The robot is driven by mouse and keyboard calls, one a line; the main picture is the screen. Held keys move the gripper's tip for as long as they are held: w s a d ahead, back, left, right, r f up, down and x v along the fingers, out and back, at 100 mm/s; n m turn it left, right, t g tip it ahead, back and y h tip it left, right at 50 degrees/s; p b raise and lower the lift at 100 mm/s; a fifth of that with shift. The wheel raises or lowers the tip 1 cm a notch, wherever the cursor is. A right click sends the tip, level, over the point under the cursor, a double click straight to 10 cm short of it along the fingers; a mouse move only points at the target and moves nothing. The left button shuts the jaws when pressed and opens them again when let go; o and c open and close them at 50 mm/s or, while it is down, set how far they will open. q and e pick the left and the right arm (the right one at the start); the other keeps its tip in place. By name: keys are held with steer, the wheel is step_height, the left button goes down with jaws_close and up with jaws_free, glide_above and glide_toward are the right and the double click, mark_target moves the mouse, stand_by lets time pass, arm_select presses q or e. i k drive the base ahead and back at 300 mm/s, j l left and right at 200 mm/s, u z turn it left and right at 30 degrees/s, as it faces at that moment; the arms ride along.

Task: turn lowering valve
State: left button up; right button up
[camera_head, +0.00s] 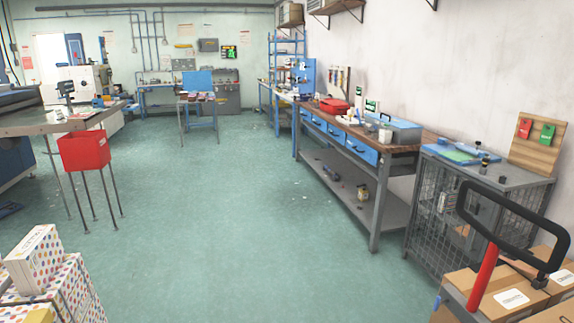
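No lowering valve can be made out with certainty. A black loop handle (514,236) on a red shaft (483,276) stands at the lower right, in front of cardboard boxes. A small black fitting (541,281) sits at the lower end of the loop; I cannot tell whether it is a valve. Neither my left nor my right gripper is in view.
Cardboard boxes (474,283) fill the lower right corner. A wire-mesh cabinet (437,214) and a workbench (350,200) line the right wall. A red bin (84,150) stands at left, dotted boxes (78,283) at lower left. The middle floor is clear.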

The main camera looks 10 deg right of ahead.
mark_target(439, 301)
steer(key=z, duration=1.65)
